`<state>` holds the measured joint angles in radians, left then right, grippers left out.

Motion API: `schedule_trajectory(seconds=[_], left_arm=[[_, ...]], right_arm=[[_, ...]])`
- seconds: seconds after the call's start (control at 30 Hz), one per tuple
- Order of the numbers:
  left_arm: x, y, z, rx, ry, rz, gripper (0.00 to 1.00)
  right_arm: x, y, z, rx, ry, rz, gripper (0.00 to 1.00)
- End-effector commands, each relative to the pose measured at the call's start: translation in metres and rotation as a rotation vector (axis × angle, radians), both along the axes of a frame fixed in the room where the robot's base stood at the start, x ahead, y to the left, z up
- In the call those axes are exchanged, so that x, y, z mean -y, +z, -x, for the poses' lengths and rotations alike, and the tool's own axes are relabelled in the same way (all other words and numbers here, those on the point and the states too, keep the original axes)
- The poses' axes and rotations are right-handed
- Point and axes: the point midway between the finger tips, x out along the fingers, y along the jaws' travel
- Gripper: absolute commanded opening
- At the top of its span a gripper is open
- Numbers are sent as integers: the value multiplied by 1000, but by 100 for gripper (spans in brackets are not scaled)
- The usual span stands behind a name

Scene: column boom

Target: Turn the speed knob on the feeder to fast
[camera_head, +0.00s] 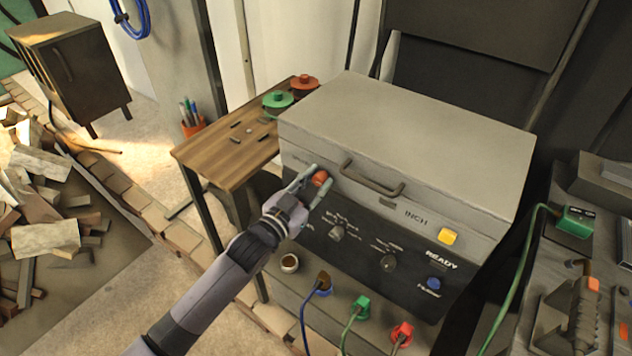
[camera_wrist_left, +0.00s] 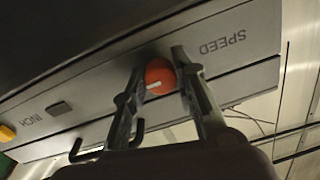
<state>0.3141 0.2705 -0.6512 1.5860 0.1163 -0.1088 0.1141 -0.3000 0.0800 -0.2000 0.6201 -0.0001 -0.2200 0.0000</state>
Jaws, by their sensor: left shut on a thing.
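The feeder (camera_head: 410,145) is a grey box with a dark front panel and a lighter strip above it. The speed knob (camera_head: 320,178) is orange-red and sits at the left end of that strip. My left gripper (camera_head: 311,178) is at the knob, with its fingers on either side of it. In the left wrist view the knob (camera_wrist_left: 160,76) is between the two fingertips (camera_wrist_left: 158,70), and the gripper is shut on it. A white pointer line shows on the knob. The word SPEED is beside it and INCH is farther along the strip. My right gripper is not in view.
A bar handle (camera_head: 371,180) sticks out just right of the knob. A yellow button (camera_head: 449,237) and several smaller knobs are on the front. Cables hang from coloured plugs (camera_head: 362,307) below. A wooden table (camera_head: 230,158) stands to the left.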

Motion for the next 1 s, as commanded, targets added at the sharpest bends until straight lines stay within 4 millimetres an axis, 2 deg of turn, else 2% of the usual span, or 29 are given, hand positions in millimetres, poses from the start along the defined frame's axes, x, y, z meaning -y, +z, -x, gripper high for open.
schedule_trajectory(seconds=[0.27,0.3,0.57,0.87,1.0], left_arm=[[0,-4,1,-6,1,-8,0],[0,-4,1,-6,1,-7,29],[0,-2,0,-3,1,-3,46],[-1,-1,1,-1,0,-2,46],[-7,-2,9,-2,1,-2,46]], right_arm=[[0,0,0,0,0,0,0],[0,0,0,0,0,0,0],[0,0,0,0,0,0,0],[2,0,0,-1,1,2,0],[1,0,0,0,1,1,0]])
